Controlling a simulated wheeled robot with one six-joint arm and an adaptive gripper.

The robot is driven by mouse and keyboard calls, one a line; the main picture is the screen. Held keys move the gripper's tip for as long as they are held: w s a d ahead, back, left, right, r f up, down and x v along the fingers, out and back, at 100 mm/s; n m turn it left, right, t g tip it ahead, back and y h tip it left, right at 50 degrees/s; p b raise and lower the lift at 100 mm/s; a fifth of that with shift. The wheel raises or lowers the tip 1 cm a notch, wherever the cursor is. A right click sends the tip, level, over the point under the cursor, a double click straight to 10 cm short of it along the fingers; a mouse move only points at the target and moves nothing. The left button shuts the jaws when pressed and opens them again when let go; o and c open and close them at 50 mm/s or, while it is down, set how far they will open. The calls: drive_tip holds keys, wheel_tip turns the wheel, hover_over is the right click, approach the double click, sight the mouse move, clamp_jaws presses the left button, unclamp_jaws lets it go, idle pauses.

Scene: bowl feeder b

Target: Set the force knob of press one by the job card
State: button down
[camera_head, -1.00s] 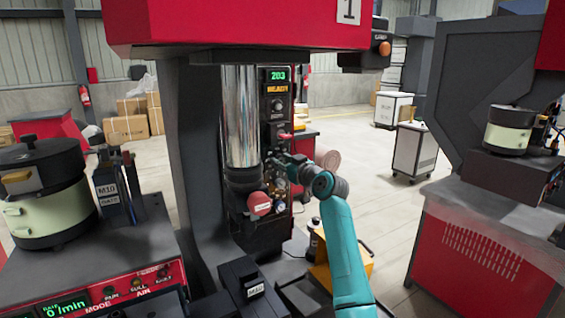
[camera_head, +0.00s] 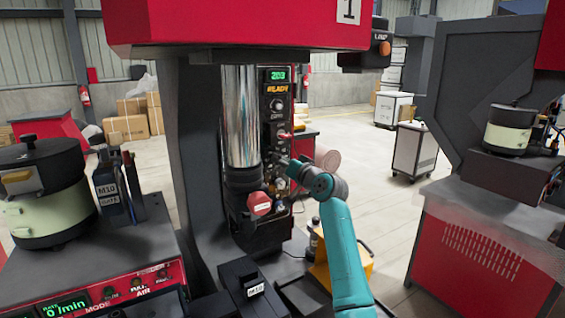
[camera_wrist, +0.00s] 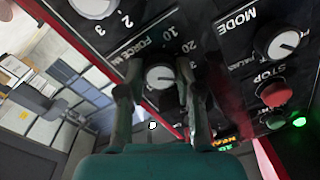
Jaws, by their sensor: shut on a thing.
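Press one (camera_head: 235,28) has a red head marked 1 and a dark control panel (camera_head: 277,112) beside its chrome column. My gripper (camera_head: 285,163) is at the lower part of this panel in the head view. In the wrist view, the fingers of my gripper (camera_wrist: 160,92) stand on either side of the force knob (camera_wrist: 160,75) and are shut on it. The knob is round with a light face and a dark pointer mark. The scale beside it, lettered FORCE, shows 10, 20 and 30. The exact setting is hard to read. I cannot make out a job card.
The MODE knob (camera_wrist: 281,42), red STOP button (camera_wrist: 274,94) and another knob (camera_wrist: 94,5) are close to my fingers. A red round button (camera_head: 259,204) sticks out low on the press. A feeder bowl (camera_head: 45,195) stands at left.

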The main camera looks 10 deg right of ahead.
drive_tip(key=shift+m, duration=5.1)
drive_tip(key=c, duration=0.8)
unclamp_jaws()
drive_tip(key=shift+o, duration=0.2)
drive_tip(key=shift+s, duration=0.1)
drive_tip(key=v, duration=1.2)
